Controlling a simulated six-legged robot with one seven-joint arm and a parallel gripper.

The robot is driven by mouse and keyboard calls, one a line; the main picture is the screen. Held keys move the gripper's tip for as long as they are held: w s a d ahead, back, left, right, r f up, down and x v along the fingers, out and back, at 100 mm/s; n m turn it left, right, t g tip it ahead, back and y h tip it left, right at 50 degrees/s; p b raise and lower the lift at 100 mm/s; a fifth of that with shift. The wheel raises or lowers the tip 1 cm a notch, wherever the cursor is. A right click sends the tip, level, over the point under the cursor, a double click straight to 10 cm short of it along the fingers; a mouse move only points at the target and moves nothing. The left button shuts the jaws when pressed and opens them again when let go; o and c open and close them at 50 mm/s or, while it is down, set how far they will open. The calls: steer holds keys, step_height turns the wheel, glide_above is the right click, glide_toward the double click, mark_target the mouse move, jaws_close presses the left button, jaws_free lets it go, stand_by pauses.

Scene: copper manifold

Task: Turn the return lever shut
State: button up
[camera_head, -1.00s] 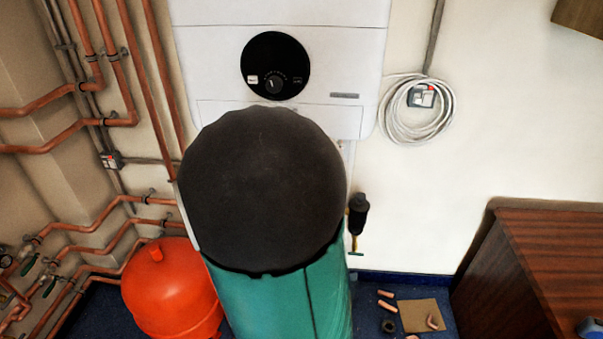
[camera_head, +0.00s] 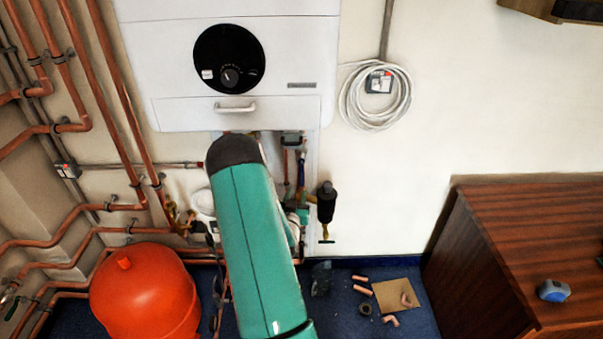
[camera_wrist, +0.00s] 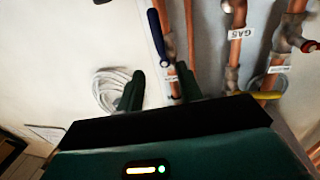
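My gripper (camera_wrist: 160,85) is open in the wrist view, with its two dark green fingers apart and nothing seen between them. Just beyond the fingertips is a dark blue lever (camera_wrist: 157,37) beside a copper pipe with a small white label (camera_wrist: 171,76), too blurred to read. No touch between fingers and lever shows. A yellow lever (camera_wrist: 267,97) lies right of the fingers, near the GAS label (camera_wrist: 240,33). I cannot tell which label says return.
An orange vessel (camera_head: 145,300) stands on the floor at left, below copper pipes (camera_head: 110,105). A black canister (camera_head: 326,203) hangs right of the pipework. A coiled white cable (camera_head: 376,125) is on the wall. A wooden cabinet (camera_head: 490,270) stands at right. Loose copper fittings lie on the floor.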

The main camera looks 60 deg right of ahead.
mark_target(301, 174)
steer(key=x, duration=1.3)
steer(key=shift+c, duration=0.3)
jaws_close()
